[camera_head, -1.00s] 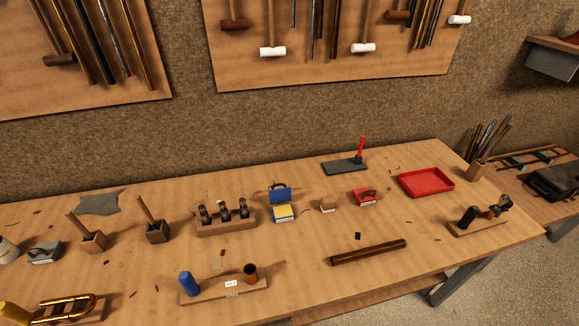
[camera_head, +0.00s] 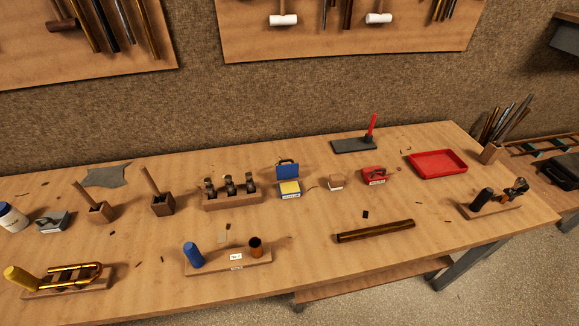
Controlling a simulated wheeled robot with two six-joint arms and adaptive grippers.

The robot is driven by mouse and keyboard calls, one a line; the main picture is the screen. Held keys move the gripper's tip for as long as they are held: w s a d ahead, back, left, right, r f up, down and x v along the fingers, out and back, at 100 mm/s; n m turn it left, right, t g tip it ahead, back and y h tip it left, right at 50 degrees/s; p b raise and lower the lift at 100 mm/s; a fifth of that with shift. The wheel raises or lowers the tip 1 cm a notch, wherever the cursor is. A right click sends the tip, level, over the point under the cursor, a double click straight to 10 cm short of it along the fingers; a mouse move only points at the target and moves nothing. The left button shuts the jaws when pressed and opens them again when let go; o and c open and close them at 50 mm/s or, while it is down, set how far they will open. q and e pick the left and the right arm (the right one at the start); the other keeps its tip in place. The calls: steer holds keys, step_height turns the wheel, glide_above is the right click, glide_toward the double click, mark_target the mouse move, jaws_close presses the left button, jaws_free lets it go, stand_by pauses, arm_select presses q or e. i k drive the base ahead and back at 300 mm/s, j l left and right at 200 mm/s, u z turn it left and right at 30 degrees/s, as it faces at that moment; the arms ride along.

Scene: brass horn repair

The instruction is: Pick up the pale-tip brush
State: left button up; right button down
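Two wooden handles stand tilted in small wooden blocks on the left of the bench: one handle (camera_head: 83,196) in the left block (camera_head: 102,213), the other handle (camera_head: 151,181) in the right block (camera_head: 163,205). They may be brushes, but their lower ends are hidden in the blocks, so I cannot tell which has a pale tip. Neither of my grippers is in view.
The wooden bench (camera_head: 300,280) also bears a brass U-tube (camera_head: 75,274), a rack with a blue cylinder (camera_head: 193,255), a dark rod (camera_head: 375,231), a bottle rack (camera_head: 232,200), a blue box (camera_head: 288,173) and a red tray (camera_head: 437,165).

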mark_target(76, 186)
steer(key=i+j+u, duration=0.1)
steer(key=j+u, duration=0.2)
steer(key=u, duration=0.15)
steer(key=i+j+u, duration=0.15)
steer(key=u, duration=0.3)
steer(key=i+j+u, duration=0.2)
steer(key=u, duration=0.25)
steer(key=j+z, duration=0.15)
steer(key=z, duration=1.85)
steer(key=u, duration=1.5)
steer(key=k+j+z, duration=0.35)
steer(key=k+j, duration=0.15)
steer(key=j, duration=0.1)
